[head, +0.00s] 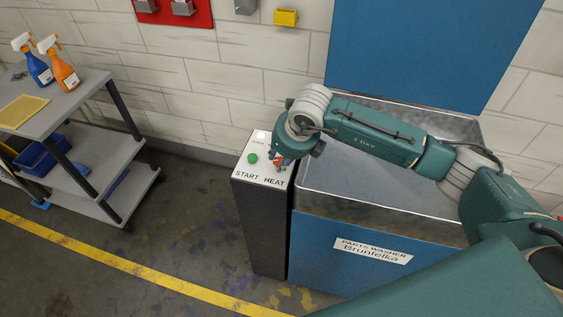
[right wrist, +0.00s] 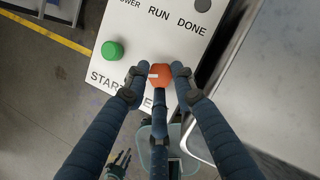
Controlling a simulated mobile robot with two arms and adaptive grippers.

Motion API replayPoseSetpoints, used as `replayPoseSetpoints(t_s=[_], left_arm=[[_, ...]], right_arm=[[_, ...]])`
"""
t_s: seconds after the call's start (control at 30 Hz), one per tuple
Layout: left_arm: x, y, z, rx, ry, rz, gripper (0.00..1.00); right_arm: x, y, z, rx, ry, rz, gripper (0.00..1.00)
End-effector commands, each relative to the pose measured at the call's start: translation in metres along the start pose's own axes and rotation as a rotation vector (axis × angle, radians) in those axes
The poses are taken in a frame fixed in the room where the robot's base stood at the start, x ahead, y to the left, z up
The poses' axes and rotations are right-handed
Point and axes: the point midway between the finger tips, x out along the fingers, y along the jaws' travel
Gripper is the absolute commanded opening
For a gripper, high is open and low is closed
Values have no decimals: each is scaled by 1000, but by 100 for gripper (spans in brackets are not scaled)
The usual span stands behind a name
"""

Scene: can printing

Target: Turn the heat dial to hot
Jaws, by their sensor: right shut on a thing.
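The heat dial (right wrist: 160,74) is a small orange-red knob with a white mark, on the white top panel of a dark control post. In the right wrist view my right gripper (right wrist: 158,78) has its dark fingers closed around the dial. In the head view my right gripper (head: 280,160) points down at the panel (head: 254,169) above the printed word HEAT, and the dial is mostly hidden behind it. A green START button (right wrist: 112,50) is left of the dial; it also shows in the head view (head: 252,158).
The blue parts washer (head: 340,275) with a metal basin stands directly right of the post. A grey cart (head: 95,150) with a blue spray bottle (head: 38,68) and an orange one (head: 62,72) stands at the left. The floor between is clear.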

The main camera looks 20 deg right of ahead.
Motion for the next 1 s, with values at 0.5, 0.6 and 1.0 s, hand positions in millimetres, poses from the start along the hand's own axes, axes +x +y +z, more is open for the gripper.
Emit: replayPoseSetpoints(t_s=[0.5,0.6,1.0], left_arm=[[53,1,5,1,-1,0,40],[61,1,6,1,-1,0,40],[82,1,8,1,0,0,40]], right_arm=[[1,4,7,455,-19,-184,0],[0,5,8,539,-18,-217,0],[-1,5,9,797,-16,-323,0]])
